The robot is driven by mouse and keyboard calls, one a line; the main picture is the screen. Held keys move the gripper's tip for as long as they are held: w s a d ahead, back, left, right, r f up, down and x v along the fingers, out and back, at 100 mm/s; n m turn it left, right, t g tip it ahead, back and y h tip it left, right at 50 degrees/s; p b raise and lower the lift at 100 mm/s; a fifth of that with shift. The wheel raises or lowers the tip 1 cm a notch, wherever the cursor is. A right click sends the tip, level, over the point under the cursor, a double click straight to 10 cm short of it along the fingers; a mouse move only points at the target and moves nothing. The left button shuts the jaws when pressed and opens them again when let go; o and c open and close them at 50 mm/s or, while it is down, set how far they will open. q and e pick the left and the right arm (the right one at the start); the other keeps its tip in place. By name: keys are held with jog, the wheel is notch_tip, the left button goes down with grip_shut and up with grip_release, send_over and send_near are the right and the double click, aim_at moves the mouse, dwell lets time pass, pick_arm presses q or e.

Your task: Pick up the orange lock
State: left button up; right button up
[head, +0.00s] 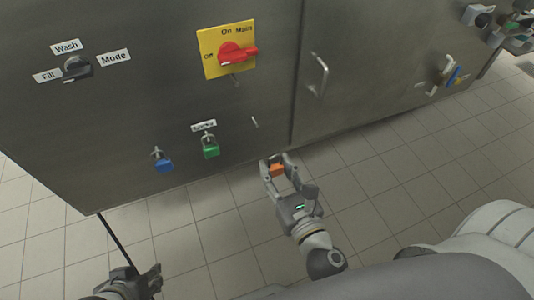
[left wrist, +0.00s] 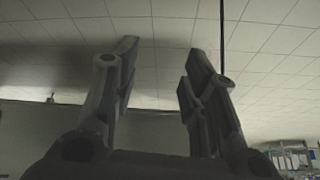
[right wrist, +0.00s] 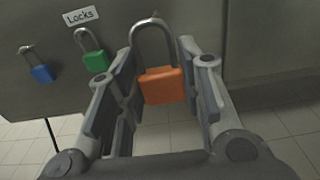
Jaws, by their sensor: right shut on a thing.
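The orange lock (head: 277,170) is between the fingers of my right gripper (head: 288,174), low in front of the grey cabinet. In the right wrist view the orange lock (right wrist: 160,85) hangs upright, its grey shackle on top, with a finger on each side of its body. My right gripper (right wrist: 160,95) is shut on it. A small peg tip shows just above the shackle; I cannot tell whether they touch. My left gripper (head: 150,278) is at the bottom left of the head view. In the left wrist view it (left wrist: 158,75) is open and empty, its fingers apart.
A green lock (head: 210,150) hangs under the "Locks" label (head: 204,126), and a blue lock (head: 164,165) hangs to its left. The cabinet (head: 130,130) has a red switch (head: 235,54), a mode knob (head: 77,67) and a door handle (head: 318,75). The tiled floor is clear.

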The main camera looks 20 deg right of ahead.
aim_at(277, 171)
jog(key=s+b, duration=0.1)
jog(key=s, duration=0.2)
jog(key=shift+f+b, duration=0.15)
jog(key=shift+b, duration=0.15)
jog(key=shift+s+b, duration=1)
jog(key=shift+s, duration=0.25)
pick_arm(q)
jog(key=w+d+r+t+h, duration=0.1)
jog(key=w+d+r+t, duration=0.2)
jog(key=w+r+t, duration=0.3)
jog(key=w+d+r+t+h, duration=0.2)
jog(key=w+r+t, duration=0.3)
jog(key=w+r, duration=0.2)
jog(key=shift+w+d+r+m+t, duration=0.25)
jog(key=shift+d+r+m+t, duration=0.15)
jog(key=shift+r, duration=0.55)
pick_arm(e)
jog(key=shift+s+d, duration=0.1)
jog(key=shift+s, duration=0.05)
